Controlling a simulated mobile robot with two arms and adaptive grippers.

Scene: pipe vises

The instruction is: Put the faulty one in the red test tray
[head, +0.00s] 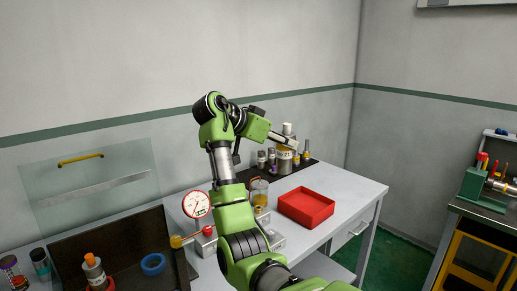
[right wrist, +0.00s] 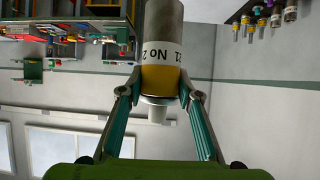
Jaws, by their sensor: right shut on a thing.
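The red test tray (head: 306,207) sits on the white bench, and I see nothing in it. My right gripper (head: 288,140) is above the back of the bench, behind the tray. In the right wrist view my right gripper (right wrist: 160,92) is shut on a grey cylinder (right wrist: 163,50) with a yellow band and a white label, partly reading "No 2". The cylinder also shows in the head view (head: 285,157), in front of other small parts. Those small parts (head: 303,156) stand on a black mat at the back. My left gripper is not in view.
A dark board (head: 120,250) with a blue ring (head: 153,264) and an orange-capped bottle (head: 94,271) is at lower left. Bare bench lies right of the tray.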

